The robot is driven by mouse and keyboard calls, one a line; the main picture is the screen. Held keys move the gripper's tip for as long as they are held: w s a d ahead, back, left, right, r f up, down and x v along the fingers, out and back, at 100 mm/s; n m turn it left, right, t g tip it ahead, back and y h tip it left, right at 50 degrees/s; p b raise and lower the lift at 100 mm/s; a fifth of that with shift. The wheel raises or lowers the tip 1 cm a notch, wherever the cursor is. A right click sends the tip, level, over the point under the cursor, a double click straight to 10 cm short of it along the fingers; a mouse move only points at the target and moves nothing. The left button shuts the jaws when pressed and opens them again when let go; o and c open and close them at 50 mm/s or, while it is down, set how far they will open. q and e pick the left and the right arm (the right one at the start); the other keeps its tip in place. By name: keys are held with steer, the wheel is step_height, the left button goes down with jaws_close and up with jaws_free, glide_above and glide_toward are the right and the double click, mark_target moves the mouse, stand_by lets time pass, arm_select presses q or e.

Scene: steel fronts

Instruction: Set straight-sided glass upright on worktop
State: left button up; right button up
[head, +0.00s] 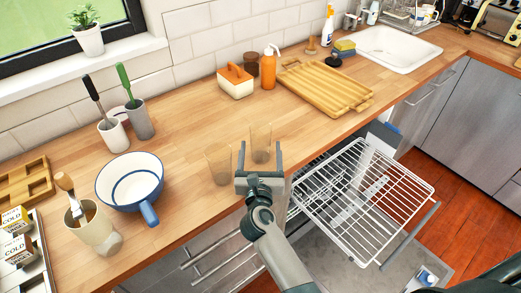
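A clear straight-sided glass (260,134) stands upright on the wooden worktop (190,120), near its front edge. My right gripper (260,149) is at that front edge, with its two fingers apart on either side of the glass. Gaps show between the glass and both fingers, so the gripper looks open. The gripper's body covers the area just below the glass's base. A second clear glass (218,165) stands upright just to the left, outside the fingers. My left gripper is not in view.
A blue-rimmed white pan (130,181) and a beige utensil pot (92,226) stand left. A wooden tray (322,88), an orange bottle (269,70) and a butter dish (236,82) are behind. An open dishwasher's wire rack (365,192) juts out at right.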

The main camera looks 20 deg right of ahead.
steer(key=shift+f, duration=0.1)
arm_select(q)
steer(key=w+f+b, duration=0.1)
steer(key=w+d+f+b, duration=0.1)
steer(key=b, duration=0.1)
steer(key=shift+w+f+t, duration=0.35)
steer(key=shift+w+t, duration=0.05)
arm_select(e)
steer(key=v, duration=1.2)
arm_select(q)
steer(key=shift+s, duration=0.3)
